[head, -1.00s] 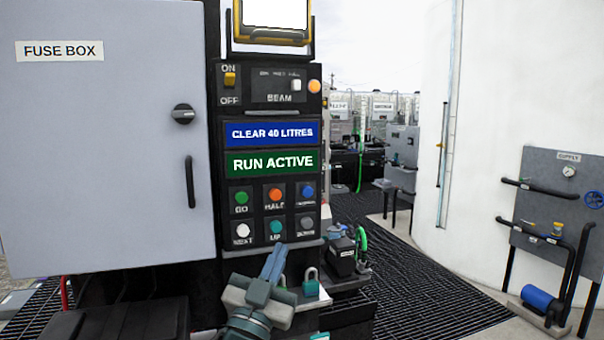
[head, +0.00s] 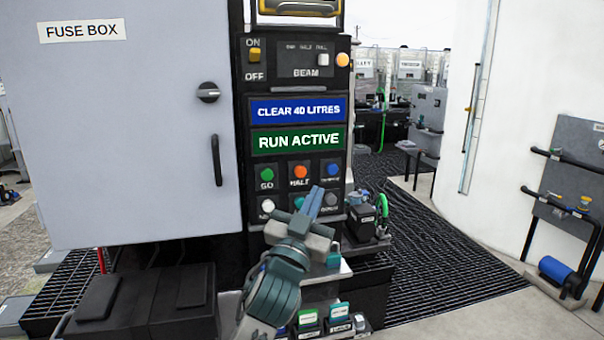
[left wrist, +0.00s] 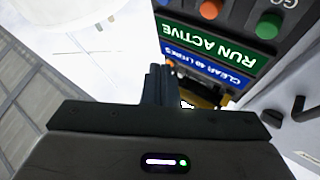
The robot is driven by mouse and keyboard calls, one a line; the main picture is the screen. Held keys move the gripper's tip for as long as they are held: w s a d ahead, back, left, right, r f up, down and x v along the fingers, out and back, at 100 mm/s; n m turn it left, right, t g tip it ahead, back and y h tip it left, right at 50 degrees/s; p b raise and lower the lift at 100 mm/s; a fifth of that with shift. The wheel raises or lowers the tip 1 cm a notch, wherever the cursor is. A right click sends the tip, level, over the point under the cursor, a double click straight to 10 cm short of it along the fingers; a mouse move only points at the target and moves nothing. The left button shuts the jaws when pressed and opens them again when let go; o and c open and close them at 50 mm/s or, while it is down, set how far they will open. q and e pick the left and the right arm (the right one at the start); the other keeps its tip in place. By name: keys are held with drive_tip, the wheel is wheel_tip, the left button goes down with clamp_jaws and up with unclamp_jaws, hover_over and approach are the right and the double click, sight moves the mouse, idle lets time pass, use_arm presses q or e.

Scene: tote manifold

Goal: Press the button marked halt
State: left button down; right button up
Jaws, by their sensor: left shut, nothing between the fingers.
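The button marked halt (head: 301,171) is orange and round, in the middle of the top row on the black control panel. It also shows in the left wrist view (left wrist: 210,9), at the top edge. My left gripper (head: 315,194) is shut and empty. Its fingertips point up at the panel, just below and right of the halt button in the head view. They overlap the lower row there and partly cover a teal button (head: 300,202). I cannot tell the gap to the panel, but I see no contact with the halt button. My right gripper is not in view.
A green go button (head: 266,175) and a blue button (head: 333,171) flank halt. A green sign (head: 297,142) reads RUN ACTIVE. The fuse box (head: 130,150) stands close on the left, its handle sticking out. A shelf with small items (head: 335,322) lies below the panel.

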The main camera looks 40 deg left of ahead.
sight(305, 170)
use_arm(q)
drive_tip(key=shift+w+a+b, duration=0.75)
drive_tip(key=shift+w+a, duration=0.65)
drive_tip(key=shift+a, duration=0.2)
drive_tip(key=shift+w+a+b, duration=0.7)
drive_tip(key=shift+w+a, duration=0.65)
drive_tip(key=shift+a, duration=0.25)
drive_tip(key=shift+w+a, duration=0.25)
drive_tip(key=shift+a, duration=0.1)
drive_tip(key=shift+w+a+b, duration=0.4)
drive_tip(key=shift+b, duration=0.1)
idle(0.5)
drive_tip(key=shift+s+d, duration=0.7)
drive_tip(key=shift+d, duration=0.05)
